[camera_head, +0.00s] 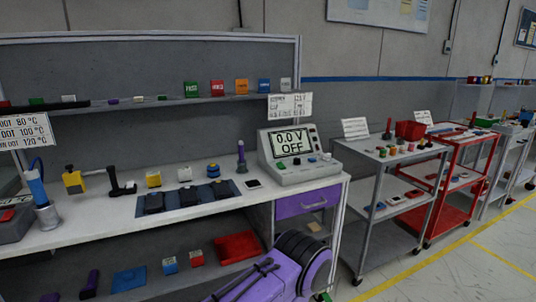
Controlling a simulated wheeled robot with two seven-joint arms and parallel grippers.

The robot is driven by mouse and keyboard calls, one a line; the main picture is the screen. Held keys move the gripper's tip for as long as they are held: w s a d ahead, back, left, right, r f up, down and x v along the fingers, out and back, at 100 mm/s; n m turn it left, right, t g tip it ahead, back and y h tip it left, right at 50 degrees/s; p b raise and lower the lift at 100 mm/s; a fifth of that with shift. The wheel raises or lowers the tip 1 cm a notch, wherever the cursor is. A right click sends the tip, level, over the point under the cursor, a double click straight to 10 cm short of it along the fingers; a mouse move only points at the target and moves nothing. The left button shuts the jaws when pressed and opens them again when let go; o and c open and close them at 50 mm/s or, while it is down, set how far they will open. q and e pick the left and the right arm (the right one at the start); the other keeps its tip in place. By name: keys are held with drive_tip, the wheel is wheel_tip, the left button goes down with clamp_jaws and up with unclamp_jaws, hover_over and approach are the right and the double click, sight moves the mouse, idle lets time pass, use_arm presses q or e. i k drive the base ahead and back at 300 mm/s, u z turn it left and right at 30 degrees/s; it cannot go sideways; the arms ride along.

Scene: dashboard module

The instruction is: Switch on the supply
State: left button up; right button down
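The supply (286,179) is a grey console at the right end of the grey workbench. Its lit screen (290,143) reads 0.0 V and OFF. Small controls sit on its lower front ledge, including a green one (282,166) at the left and pale round ones further right. They are too small to tell apart surely. A paper sheet with print (290,106) stands behind the supply.
The workbench (110,218) carries a blue mat (227,182) with dark devices, a yellow tool (73,180) and a purple-topped post (241,157). A purple drawer (307,201) is below the supply. A grey cart (397,158) and red cart (465,143) stand to the right.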

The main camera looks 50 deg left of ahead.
sight(280, 165)
drive_tip(key=u, duration=0.7)
drive_tip(key=i, duration=0.75)
drive_tip(key=u, duration=0.85)
